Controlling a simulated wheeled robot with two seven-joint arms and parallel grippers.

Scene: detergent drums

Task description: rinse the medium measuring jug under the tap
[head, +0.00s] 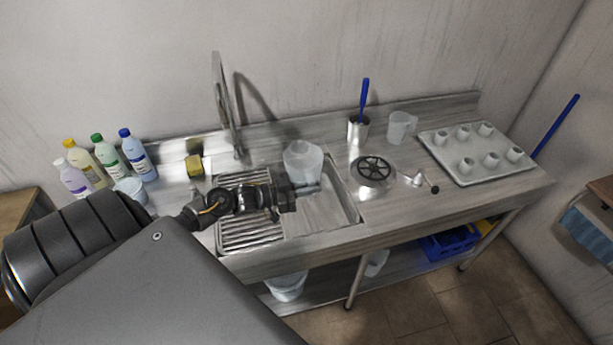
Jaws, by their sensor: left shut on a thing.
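A translucent white measuring jug (303,159) is over the right side of the sink (352,211). My left gripper (306,188) reaches in from the left and is shut on this jug at its near lower side; the gripper hides part of it. The tall metal tap (222,105) rises behind the sink, to the left of the jug. I cannot make out any water running from it. A second clear jug (401,127) stands at the back of the worktop, to the right. My right gripper is out of view.
Several detergent bottles (139,155) and a white tub (130,188) stand left, near a yellow sponge (194,166). A ribbed drainer (245,234) lies left in the sink.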

